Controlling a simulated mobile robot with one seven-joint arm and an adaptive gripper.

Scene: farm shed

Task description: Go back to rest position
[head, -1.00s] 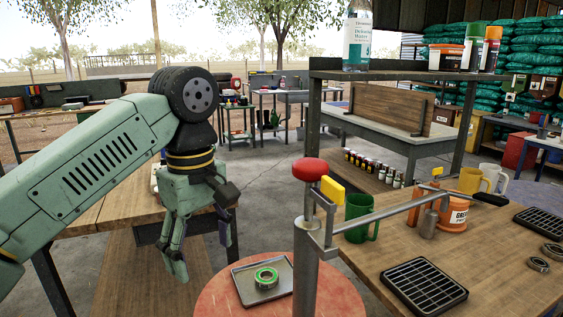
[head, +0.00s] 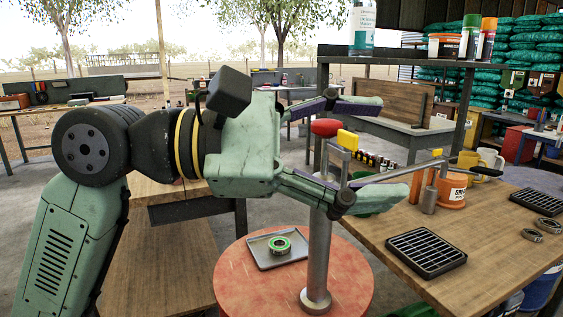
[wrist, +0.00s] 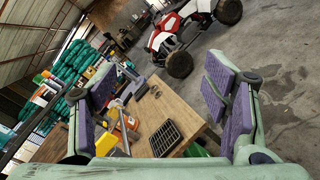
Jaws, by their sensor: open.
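My gripper (head: 375,148) is in the middle of the head view, raised and turned sideways with its fingers pointing right. The fingers are spread wide and nothing is between them. In the wrist view the purple-padded fingers of my gripper (wrist: 170,100) stand apart at left and right, with the wooden table beyond them. In the head view the gripper is in front of the stand with the red knob (head: 325,128) and partly hides the green mug (head: 375,205).
A round red table (head: 235,290) holds a grey tray (head: 263,262) with a green-and-dark ring (head: 280,246). The wooden table (head: 470,245) at right bears a black grate (head: 425,252), an orange tub (head: 452,190) and mugs. A shelf (head: 400,63) with bottles stands above. A red-and-white vehicle (wrist: 180,35) shows in the wrist view.

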